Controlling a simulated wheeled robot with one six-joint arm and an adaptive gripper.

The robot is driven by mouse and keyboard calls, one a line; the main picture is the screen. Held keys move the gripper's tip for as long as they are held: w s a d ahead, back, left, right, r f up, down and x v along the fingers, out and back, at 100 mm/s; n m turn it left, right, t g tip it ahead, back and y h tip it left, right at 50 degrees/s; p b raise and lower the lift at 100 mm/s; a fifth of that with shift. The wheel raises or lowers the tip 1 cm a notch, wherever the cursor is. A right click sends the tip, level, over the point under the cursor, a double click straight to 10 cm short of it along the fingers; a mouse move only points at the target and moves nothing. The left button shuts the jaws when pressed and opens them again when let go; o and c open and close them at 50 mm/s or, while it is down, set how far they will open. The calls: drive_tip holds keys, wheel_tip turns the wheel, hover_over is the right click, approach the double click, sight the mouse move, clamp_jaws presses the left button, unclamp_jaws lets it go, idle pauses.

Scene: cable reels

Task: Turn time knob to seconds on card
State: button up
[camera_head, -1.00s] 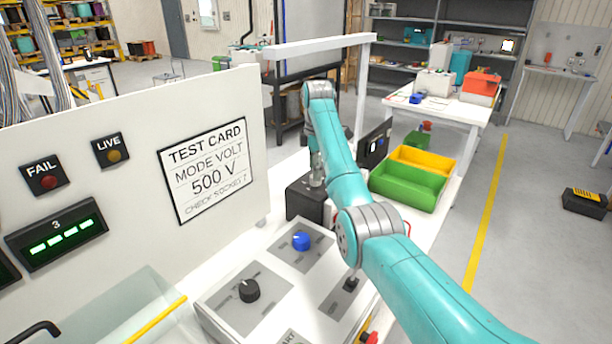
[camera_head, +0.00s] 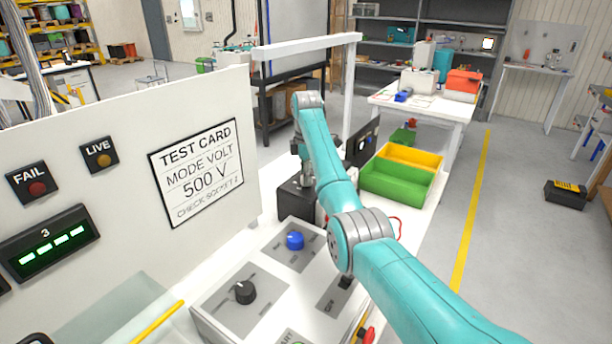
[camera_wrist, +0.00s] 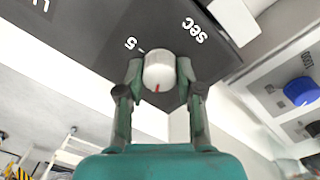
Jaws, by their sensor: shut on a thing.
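The time knob (camera_wrist: 159,72) is white with a red mark and sits on a dark panel (camera_wrist: 100,30) in the wrist view. The red mark points down in the picture. The panel carries a "5" at the knob's upper left and "SEC" at its upper right. My gripper (camera_wrist: 160,78) is shut on the knob, one finger on each side. In the head view my arm hides the gripper and knob, near a dark box (camera_head: 296,203). The test card (camera_head: 197,172) reads "MODE VOLT", "500 V" and a "CHECK SOCKET" line; I see no seconds value on it.
A grey panel holds a blue knob (camera_head: 295,240) and a black knob (camera_head: 244,292), left of my arm. A red button (camera_head: 367,335) is at the front. Green (camera_head: 398,188) and yellow bins stand right of my arm. The "FAIL" and "LIVE" lamps look unlit.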

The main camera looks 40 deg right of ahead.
drive_tip(key=m, duration=1.1)
drive_tip(key=shift+f+m, duration=0.1)
drive_tip(key=shift+m, duration=0.3)
drive_tip(key=m, duration=0.6)
drive_tip(key=shift+g, duration=0.3)
drive_tip(key=m, duration=0.6)
drive_tip(key=o, duration=1.2)
drive_tip(key=shift+w, duration=0.1)
drive_tip(key=shift+c, duration=0.2)
